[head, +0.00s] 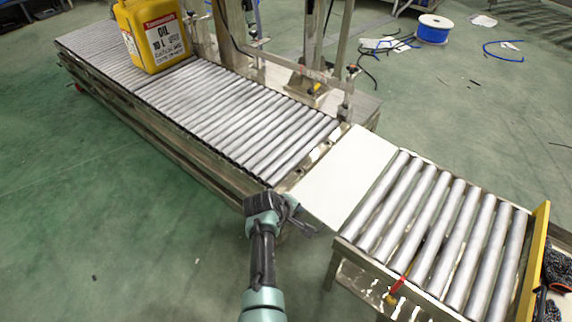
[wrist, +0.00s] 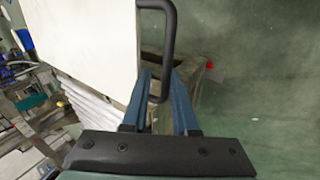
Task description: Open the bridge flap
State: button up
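The bridge flap (head: 347,178) is a plain white plate lying flat across the gap between two roller conveyors. In the wrist view the flap (wrist: 98,40) fills the upper left, with a black bar handle (wrist: 170,35) at its edge. My gripper (head: 303,217) is at the flap's near edge. In the wrist view its two blue fingers (wrist: 162,80) stand apart on either side of the handle's lower part. A gap shows between the handle and the left finger; the right finger is close to it, contact unclear. The handle is hard to make out in the head view.
The long roller conveyor (head: 240,120) carries a yellow oil canister (head: 152,35) at its far end. A short roller conveyor (head: 440,235) with a yellow end plate (head: 535,255) stands at the right. Metal posts rise behind the long conveyor. The green floor at the left is clear.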

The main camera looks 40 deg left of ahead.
jog(key=p+v, duration=0.6)
jog(key=v, duration=0.4)
jog(key=shift+s+r+p, duration=0.2)
jog(key=shift+s+p, duration=0.2)
jog(key=shift+s, duration=0.05)
jog(key=shift+d, duration=0.1)
jog(key=shift+c, duration=0.3)
